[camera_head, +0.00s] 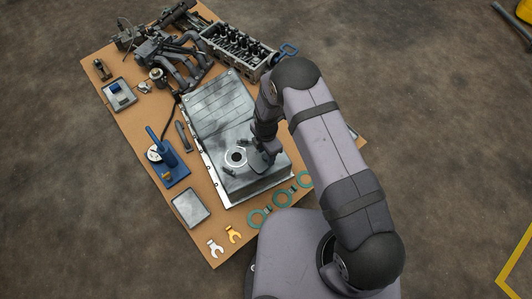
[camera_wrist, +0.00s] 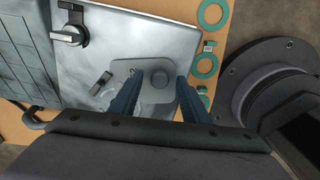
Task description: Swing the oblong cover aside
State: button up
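The oblong cover (camera_wrist: 128,68) is a pale grey plate with rounded ends, lying on the bright metal pan (camera_wrist: 110,35) in the wrist view. A round knob (camera_wrist: 160,79) stands near its right end. My gripper (camera_wrist: 158,80) is open, with one blue finger on each side of the knob and a visible gap to it. Whether the fingers reach down beside the knob or hover above it is hard to tell. In the head view my gripper (camera_head: 264,150) is over the pan (camera_head: 255,182) and hides most of the cover.
A dark-based turn handle (camera_wrist: 68,34) sits on the pan. Green ring gaskets (camera_head: 282,198) lie along the board's edge. A blue stand with a gauge (camera_head: 168,160) stands left of the pan. Engine parts (camera_head: 240,50) crowd the back of the board.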

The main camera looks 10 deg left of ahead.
aim_at(266, 156)
jog(key=shift+r+p, duration=0.95)
jog(key=shift+r, duration=2.7)
jog(key=shift+m, duration=0.3)
